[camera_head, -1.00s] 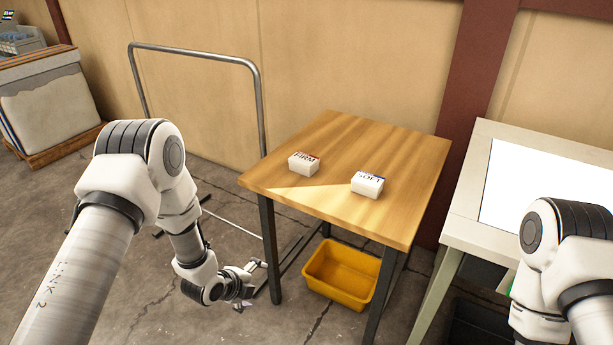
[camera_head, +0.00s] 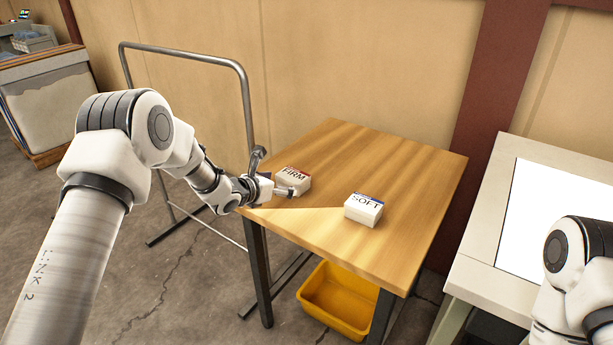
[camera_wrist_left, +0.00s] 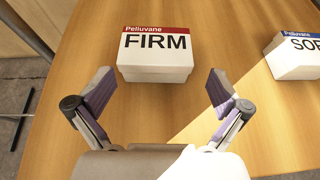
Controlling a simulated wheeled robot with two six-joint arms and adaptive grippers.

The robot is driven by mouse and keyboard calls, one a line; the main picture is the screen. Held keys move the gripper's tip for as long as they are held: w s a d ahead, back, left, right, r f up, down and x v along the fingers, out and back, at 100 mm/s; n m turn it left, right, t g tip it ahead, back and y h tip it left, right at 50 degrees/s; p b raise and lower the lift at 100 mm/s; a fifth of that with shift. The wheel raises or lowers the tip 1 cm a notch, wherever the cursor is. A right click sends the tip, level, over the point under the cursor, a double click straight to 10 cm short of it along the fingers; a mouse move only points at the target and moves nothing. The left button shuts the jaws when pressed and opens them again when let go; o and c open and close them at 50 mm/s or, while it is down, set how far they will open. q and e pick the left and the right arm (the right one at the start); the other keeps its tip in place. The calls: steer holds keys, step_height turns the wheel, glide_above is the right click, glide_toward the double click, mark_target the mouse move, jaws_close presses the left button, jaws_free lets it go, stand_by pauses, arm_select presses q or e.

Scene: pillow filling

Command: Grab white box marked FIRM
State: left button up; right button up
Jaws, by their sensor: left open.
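The white box marked FIRM (camera_head: 294,180), with a red stripe, sits upright on the wooden table near its left edge. In the left wrist view the FIRM box (camera_wrist_left: 156,54) lies just ahead of the fingertips, roughly centred between them. My left gripper (camera_head: 276,172) is open at the table's left edge, close to the box. The left wrist view shows its two fingers (camera_wrist_left: 158,92) spread wide with nothing between them. My right gripper is out of the picture; only part of that arm shows.
A white box marked SOFT (camera_head: 363,210), with a blue stripe, sits to the right on the wooden table (camera_head: 400,180). A yellow bin (camera_head: 340,298) is under the table. A metal rail frame (camera_head: 246,100) stands behind on the left. A light-panel table (camera_head: 487,240) stands at right.

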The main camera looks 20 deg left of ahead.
mark_target(293, 180)
arm_select(q)
steer(key=shift+x, duration=0.95)
steer(key=shift+w+a, duration=0.15)
steer(key=shift+w, duration=0.05)
steer(key=x, duration=0.4)
steer(key=shift+w+f+p, duration=0.15)
steer(key=shift+f+p, duration=0.15)
steer(key=shift+p, duration=0.05)
steer(key=shift+r, duration=0.15)
steer(key=shift+s+a, duration=0.1)
steer(key=shift+s, duration=0.15)
steer(key=c, duration=0.9)
